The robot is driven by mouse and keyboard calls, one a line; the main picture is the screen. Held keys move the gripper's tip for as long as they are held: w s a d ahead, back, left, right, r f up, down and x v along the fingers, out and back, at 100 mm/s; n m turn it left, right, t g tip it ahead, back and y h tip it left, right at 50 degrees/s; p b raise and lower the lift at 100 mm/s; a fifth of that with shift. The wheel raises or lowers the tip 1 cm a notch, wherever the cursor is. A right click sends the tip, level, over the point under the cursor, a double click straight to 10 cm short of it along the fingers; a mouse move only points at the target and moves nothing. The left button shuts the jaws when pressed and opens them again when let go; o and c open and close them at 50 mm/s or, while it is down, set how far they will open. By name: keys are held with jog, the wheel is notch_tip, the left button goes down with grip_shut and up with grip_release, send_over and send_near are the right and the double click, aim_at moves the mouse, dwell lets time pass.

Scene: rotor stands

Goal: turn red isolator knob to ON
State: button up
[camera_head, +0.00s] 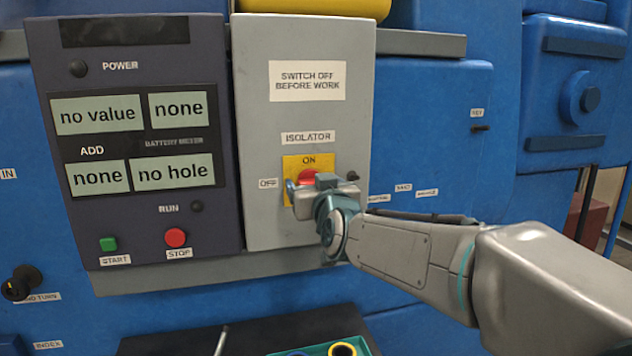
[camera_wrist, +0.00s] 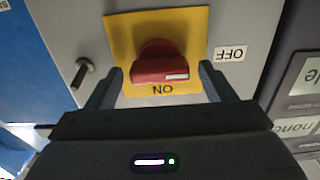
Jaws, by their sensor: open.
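The red isolator knob (camera_wrist: 158,62) sits on a yellow plate (camera_wrist: 195,25) on the grey isolator box. The wrist view shows the panel upside down. The knob's bar lies across the picture, with its white mark at the end toward the OFF label (camera_wrist: 230,53). The ON label (camera_wrist: 163,89) is at the lower edge of the plate there. My gripper (camera_wrist: 157,80) is open, with one finger on each side of the knob and a gap on both sides. In the head view my gripper (camera_head: 314,188) hides most of the knob (camera_head: 308,176).
A dark control panel (camera_head: 150,220) with display plates, a green START button (camera_head: 108,244) and a red STOP button (camera_head: 175,238) stands left of the isolator box (camera_head: 305,45). A small dark peg (camera_wrist: 82,72) sticks out beside the yellow plate. A green tray (camera_head: 362,347) is below.

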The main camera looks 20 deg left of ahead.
jog(key=shift+c, duration=0.3)
jog(key=c, duration=0.9)
jog(key=shift+f+b, duration=0.1)
jog(key=shift+b, duration=0.25)
jog(key=m+b, duration=0.5)
jog(key=m, duration=0.4)
jog(key=m+b, duration=0.4)
jog(key=m, duration=0.4)
jog(key=shift+w+d+f+m+b, duration=0.15)
jog(key=shift+d+m+b, duration=0.05)
jog(key=shift+m+b, duration=0.2)
jog(key=shift+m, duration=0.3)
